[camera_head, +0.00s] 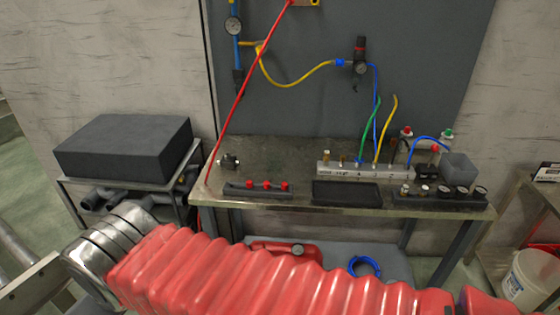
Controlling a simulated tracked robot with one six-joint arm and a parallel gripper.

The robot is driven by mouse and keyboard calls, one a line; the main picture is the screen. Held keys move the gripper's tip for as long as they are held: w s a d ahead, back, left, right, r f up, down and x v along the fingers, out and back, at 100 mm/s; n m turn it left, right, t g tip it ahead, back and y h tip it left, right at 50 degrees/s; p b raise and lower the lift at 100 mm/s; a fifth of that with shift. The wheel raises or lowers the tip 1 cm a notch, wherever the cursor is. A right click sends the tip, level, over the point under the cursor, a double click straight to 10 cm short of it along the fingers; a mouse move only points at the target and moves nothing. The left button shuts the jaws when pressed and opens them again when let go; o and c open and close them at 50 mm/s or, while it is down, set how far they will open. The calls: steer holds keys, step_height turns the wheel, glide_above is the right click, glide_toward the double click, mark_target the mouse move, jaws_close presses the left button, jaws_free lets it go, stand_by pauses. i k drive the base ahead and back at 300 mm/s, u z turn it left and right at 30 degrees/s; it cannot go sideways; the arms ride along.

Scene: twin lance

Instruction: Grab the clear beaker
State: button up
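I cannot make out a clear beaker with certainty. A small grey box-like piece (460,167) stands at the right end of the workbench (270,150); I cannot tell whether it is see-through or a vessel. My arm, in a red ribbed sleeve, crosses the bottom of the view and hides the floor and part of the space under the bench. My gripper is not in view.
The bench holds a valve manifold (365,171) with coloured hoses, a black tray (346,193) and several gauges at the right. A dark block (123,147) lies on a stand at the left. A white bucket (528,283) is at the lower right. The bench's back left is mostly clear.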

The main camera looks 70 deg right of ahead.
mark_target(274, 162)
steer(key=z, duration=0.35)
steer(key=i, duration=0.5)
steer(key=z, duration=0.7)
steer(key=i, duration=0.45)
steer(key=z, duration=0.35)
